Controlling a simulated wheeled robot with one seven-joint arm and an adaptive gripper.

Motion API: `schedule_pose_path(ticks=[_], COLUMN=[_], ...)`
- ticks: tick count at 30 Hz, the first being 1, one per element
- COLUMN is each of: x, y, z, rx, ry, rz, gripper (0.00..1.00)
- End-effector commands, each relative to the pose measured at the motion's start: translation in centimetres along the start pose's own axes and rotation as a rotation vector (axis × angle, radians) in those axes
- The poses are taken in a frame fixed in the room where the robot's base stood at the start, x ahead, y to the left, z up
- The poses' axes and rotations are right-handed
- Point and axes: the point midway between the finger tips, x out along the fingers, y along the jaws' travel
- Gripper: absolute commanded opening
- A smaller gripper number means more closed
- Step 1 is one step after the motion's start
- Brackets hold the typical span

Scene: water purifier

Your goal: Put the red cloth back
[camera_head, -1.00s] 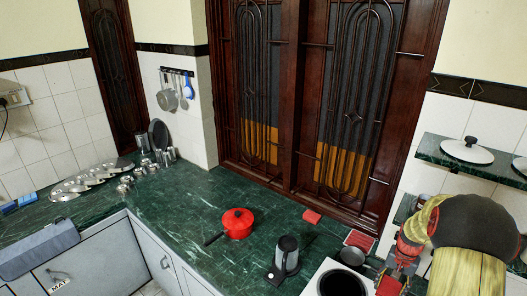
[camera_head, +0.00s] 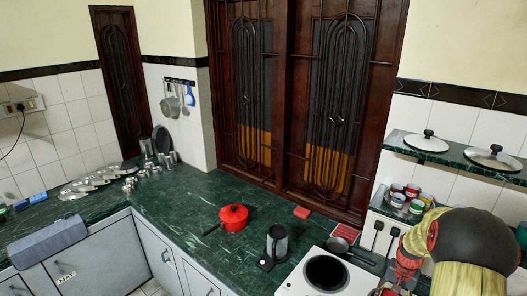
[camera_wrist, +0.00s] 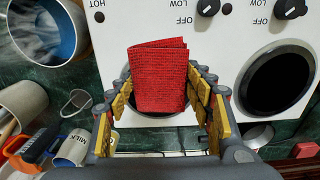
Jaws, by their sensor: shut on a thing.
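The red cloth (camera_wrist: 158,75) is a folded, textured red square in the wrist view. My gripper (camera_wrist: 162,100) has its yellow-padded fingers on either side of it and is shut on it. The cloth hangs above the white stove (camera_wrist: 215,50), covering most of one burner. In the head view my arm is at the lower right, and the cloth cannot be clearly told from my arm there.
The stove's other burner (camera_wrist: 272,78) is bare. Cups and a milk can (camera_wrist: 75,148) stand beside the stove. In the head view are a red pot (camera_head: 233,216), a jug (camera_head: 276,243), a small red block (camera_head: 302,212), and a shelf of jars (camera_head: 405,200). The middle counter is largely clear.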

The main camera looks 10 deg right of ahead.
Motion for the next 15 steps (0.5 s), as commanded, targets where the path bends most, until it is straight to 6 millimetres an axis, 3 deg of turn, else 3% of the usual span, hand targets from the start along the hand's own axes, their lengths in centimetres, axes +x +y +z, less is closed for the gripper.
schedule_pose_path(ticks=[8,15], x=[0.0,0.1], y=[-4.0,-8.9], z=[1.3,3.4], rx=[-0.093,-0.211], ry=[0.001,0.000], rz=[-0.001,-0.001], gripper=[0.25,0.25])
